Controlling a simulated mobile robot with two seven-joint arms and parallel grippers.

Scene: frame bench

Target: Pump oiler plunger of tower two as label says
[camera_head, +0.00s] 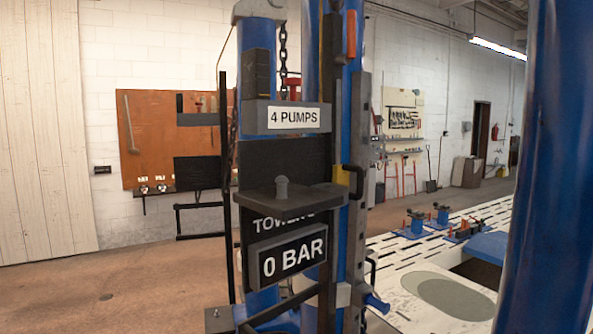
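A blue tower (257,52) stands in the middle with dark plates on its front. A label (294,118) on it reads "4 PUMPS". Below it a dark grey shelf (318,193) carries a short grey knob (282,187), which looks like the oiler plunger. A lettered plate (284,222) under the shelf reads "TOWER", its number partly hidden by the shelf. A tilted sign (292,256) reads "0 BAR". Neither of my grippers shows in this view.
A large blue column (548,150) stands close on the right. Behind it is a slotted white bench (405,250) with blue fixtures (414,224). A brown tool board (155,140) hangs on the back wall. The floor at left (110,285) is clear.

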